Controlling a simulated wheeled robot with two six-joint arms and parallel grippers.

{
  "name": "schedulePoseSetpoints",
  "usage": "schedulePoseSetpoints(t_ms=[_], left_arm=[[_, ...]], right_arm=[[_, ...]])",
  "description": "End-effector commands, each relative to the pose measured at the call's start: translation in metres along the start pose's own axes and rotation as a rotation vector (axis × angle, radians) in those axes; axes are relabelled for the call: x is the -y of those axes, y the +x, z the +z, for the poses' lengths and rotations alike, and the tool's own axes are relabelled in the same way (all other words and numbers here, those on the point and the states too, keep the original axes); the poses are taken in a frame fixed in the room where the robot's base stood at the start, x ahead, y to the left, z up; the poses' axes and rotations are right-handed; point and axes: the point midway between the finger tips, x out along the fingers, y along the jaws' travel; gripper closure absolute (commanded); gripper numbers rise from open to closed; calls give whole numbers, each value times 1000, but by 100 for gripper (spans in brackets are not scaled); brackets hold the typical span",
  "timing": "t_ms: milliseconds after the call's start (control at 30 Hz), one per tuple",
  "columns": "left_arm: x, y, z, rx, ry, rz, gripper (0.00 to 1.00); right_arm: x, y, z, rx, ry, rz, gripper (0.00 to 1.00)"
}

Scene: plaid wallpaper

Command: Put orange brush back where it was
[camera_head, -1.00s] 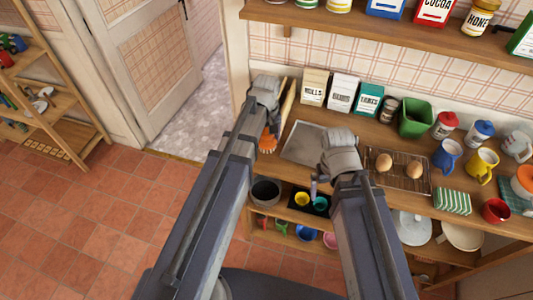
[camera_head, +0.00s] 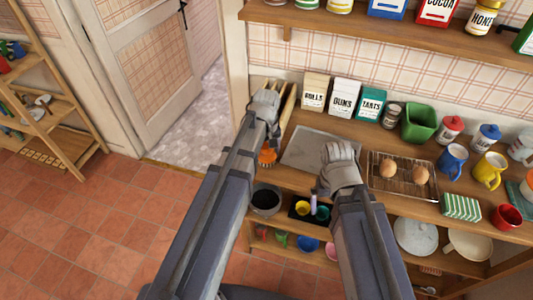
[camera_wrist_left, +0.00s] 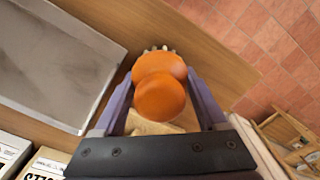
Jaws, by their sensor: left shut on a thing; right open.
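The orange brush (camera_head: 267,157) is at the left end of the wooden counter (camera_head: 290,172), partly hidden behind my left arm in the head view. In the left wrist view, its rounded orange head (camera_wrist_left: 160,98) sits between the fingers of my left gripper (camera_wrist_left: 160,82). My left gripper (camera_head: 264,122) is shut on the brush. I cannot tell whether the brush touches the counter.
A grey tray (camera_head: 308,150) lies right of the brush. Boxes (camera_head: 315,92), a green bin (camera_head: 419,123) and a wire rack with eggs (camera_head: 375,185) are farther right. A dark pot (camera_head: 266,200) and cups stand on the shelf below. An upper shelf (camera_head: 330,35) overhangs the back.

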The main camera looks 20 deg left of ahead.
Motion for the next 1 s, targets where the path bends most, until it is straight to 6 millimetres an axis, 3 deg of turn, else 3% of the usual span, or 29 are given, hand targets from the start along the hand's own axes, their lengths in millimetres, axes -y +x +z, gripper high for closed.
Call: schedulePoseSetpoints(t_ms=[33, 67, 233, 667, 1000], left_arm=[[0, 4, 0, 0, 0, 0, 96], [0, 2, 0, 0, 0, 0, 22], [0, 1, 0, 0, 0, 0, 3], [0, -4, 0, 0, 0, 0, 0], [0, -40, 0, 0, 0, 0, 0]], right_arm=[[0, 4, 0, 0, 0, 0, 0], [0, 2, 0, 0, 0, 0, 0], [0, 1, 0, 0, 0, 0, 0], [0, -4, 0, 0, 0, 0, 0], [-4, -40, 2, 0, 0, 0, 0]])
